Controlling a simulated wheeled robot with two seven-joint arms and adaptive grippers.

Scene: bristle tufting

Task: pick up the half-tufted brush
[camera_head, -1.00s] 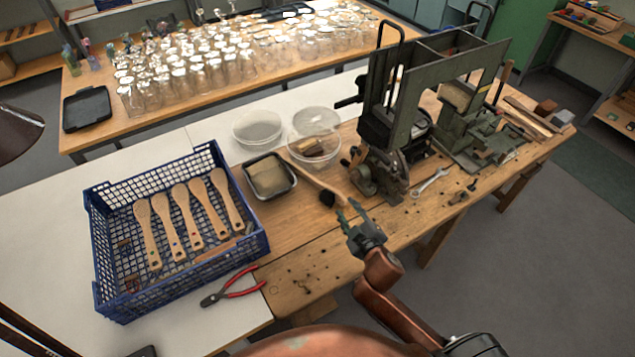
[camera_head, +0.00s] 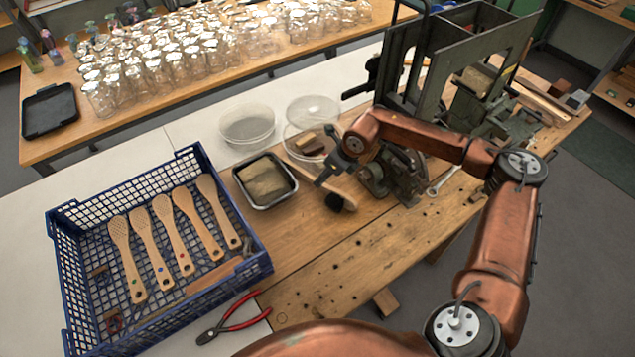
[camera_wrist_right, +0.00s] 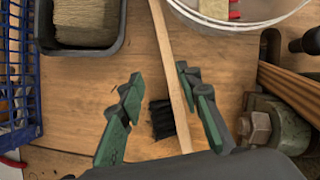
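The half-tufted brush (camera_head: 346,201) lies on the wooden bench, a pale wooden strip with a black bristle tuft on one side near its front end. In the right wrist view the brush (camera_wrist_right: 172,70) runs up and down the picture, with the black tuft beside it. My right gripper (camera_head: 329,172) is over the brush in the head view and hides part of it. In the right wrist view my right gripper (camera_wrist_right: 158,80) is open, with one green-padded finger on each side of the strip and tuft. Contact cannot be seen. My left gripper is out of view.
A blue crate (camera_head: 262,265) holding several wooden brush blanks stands left. A black tray (camera_head: 290,192) with fibre and clear round dishes (camera_head: 246,122) are near the brush. The green machine (camera_head: 460,55) stands right. Red-handled pliers (camera_head: 232,318) lie in front.

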